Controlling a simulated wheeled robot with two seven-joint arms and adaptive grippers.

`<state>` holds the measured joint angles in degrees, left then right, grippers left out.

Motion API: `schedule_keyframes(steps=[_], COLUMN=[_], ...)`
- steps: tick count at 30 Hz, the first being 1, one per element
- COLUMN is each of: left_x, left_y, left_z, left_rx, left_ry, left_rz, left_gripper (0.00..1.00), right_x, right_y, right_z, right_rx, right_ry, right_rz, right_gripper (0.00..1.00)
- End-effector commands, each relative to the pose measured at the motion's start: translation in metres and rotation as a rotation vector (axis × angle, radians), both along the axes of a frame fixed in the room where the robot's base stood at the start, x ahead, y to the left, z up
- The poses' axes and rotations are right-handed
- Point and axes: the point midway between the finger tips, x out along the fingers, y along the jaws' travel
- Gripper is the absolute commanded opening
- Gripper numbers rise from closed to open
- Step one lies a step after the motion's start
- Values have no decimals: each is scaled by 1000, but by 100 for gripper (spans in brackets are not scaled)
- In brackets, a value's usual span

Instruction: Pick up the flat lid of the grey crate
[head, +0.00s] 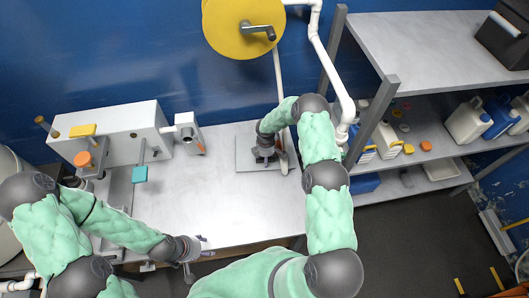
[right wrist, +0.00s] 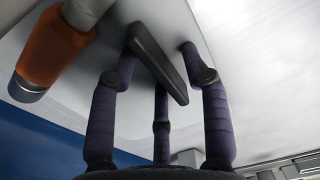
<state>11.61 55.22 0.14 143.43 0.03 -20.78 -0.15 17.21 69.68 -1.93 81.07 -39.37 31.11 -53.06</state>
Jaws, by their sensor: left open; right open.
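A flat grey square panel (head: 243,160), which looks like the lid, lies at the back of the bench in the head view. My right gripper (head: 265,154) is over it and hides its middle. In the right wrist view a dark bar handle (right wrist: 158,62) stands on a pale surface (right wrist: 215,120). The open fingers of my right gripper (right wrist: 159,48) reach down on both sides of the handle; I cannot tell whether they touch it. Crate walls cannot be made out. My left gripper (head: 203,243) is open and empty near the bench's front edge.
A white pipe (head: 279,85) with an orange end (right wrist: 55,48) comes down close beside my right gripper. A white machine (head: 115,130) and a small tap-like unit (head: 187,133) stand on the left. Shelves (head: 430,50) with jugs (head: 467,120) are right. The bench (head: 225,205) middle is clear.

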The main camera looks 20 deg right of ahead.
Motion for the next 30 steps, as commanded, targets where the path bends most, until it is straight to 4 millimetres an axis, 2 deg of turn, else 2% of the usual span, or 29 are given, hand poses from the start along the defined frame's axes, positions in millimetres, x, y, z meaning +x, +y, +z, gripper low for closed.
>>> schedule_keyframes(steps=[5, 7, 10, 11, 23, 26, 30], left_x=[0, 0, 0, 0, 0, 0, 0], left_y=[0, 0, 0, 0, 0, 0, 0], left_z=[0, 0, 0, 0, 0, 0, 1], left_rx=[0, 0, 0, 0, 0, 0, 0], left_ry=[0, 0, 0, 0, 0, 0, 0], left_rz=[0, 0, 0, 0, 0, 0, 0], left_gripper=[55, 55, 55, 55, 55, 55, 55], right_x=[0, 0, 0, 0, 1, 2, 2], right_y=[0, 0, 0, 0, -1, -1, -1], right_z=[0, 0, 0, 0, 5, 14, 37], right_rx=[0, 0, 0, 0, 0, 0, -1], right_ry=[0, 0, 0, 0, -3, -4, -6], right_rz=[0, -1, -1, -1, -1, -2, -1], right_gripper=[48, 34, 5, 0, 0, 0, 0])
